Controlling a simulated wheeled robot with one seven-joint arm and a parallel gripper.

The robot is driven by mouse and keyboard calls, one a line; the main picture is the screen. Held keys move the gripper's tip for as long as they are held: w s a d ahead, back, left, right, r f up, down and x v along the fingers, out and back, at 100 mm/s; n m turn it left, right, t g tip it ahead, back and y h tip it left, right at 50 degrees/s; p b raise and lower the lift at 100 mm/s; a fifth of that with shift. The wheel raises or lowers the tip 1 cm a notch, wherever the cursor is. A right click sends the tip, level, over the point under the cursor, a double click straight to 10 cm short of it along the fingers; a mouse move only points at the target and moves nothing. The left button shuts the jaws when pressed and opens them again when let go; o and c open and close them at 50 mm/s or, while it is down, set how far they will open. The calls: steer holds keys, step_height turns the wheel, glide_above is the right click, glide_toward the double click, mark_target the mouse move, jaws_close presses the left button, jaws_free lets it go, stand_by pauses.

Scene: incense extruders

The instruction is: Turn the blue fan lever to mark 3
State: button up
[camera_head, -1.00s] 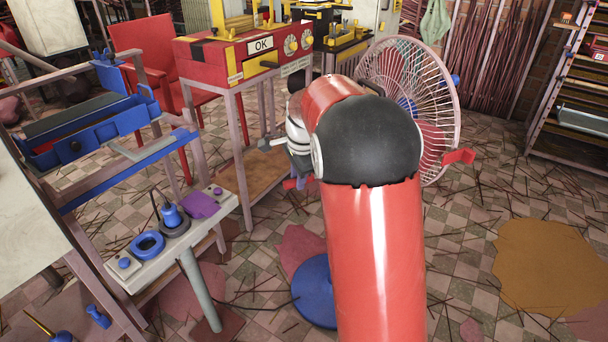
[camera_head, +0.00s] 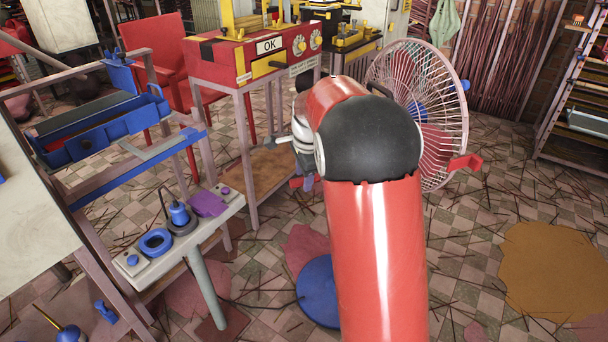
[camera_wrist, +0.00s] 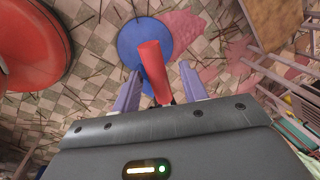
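The fan shows in the head view as a round pink wire cage (camera_head: 432,75), partly hidden by my arm. Its blue round base (camera_head: 318,292) lies on the floor and also shows in the wrist view (camera_wrist: 143,36). My gripper (camera_wrist: 160,87) is open in the wrist view, with two lavender fingers. A red bar (camera_wrist: 154,68) stands between them, with gaps on both sides; I cannot tell whether it is the lever. A small blue part (camera_head: 462,86) shows at the cage's right edge. No lever marks are readable. In the head view my arm hides most of the gripper.
A grey control panel (camera_head: 212,228) with a blue joystick is at the left. A red tab (camera_head: 466,162) juts out right of the arm. Floor at the right is open, with scattered sticks.

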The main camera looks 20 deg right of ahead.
step_height(320, 180, up, 8)
steer(key=s, duration=0.1)
steer(key=shift+s+f, duration=0.2)
steer(key=shift+s, duration=0.1)
stand_by(0.4)
steer(key=s+a+r+n+t, duration=0.1)
steer(key=s+a+r+n, duration=0.2)
steer(key=s, duration=0.5)
steer(key=s+r+n+t, duration=0.1)
steer(key=s+r+n, duration=0.1)
steer(key=s+n, duration=0.45)
steer(key=s+a+f+n, duration=0.1)
steer(key=s+n, duration=0.3)
steer(key=s, duration=0.4)
steer(key=s+a+f+n+t, duration=0.1)
steer(key=s+f+n, duration=0.2)
steer(key=s, duration=0.5)
steer(key=shift+s+a+f+n, duration=0.2)
steer(key=shift+a+f+n, duration=0.1)
steer(key=shift+n, duration=0.15)
steer(key=shift+c, duration=0.7)
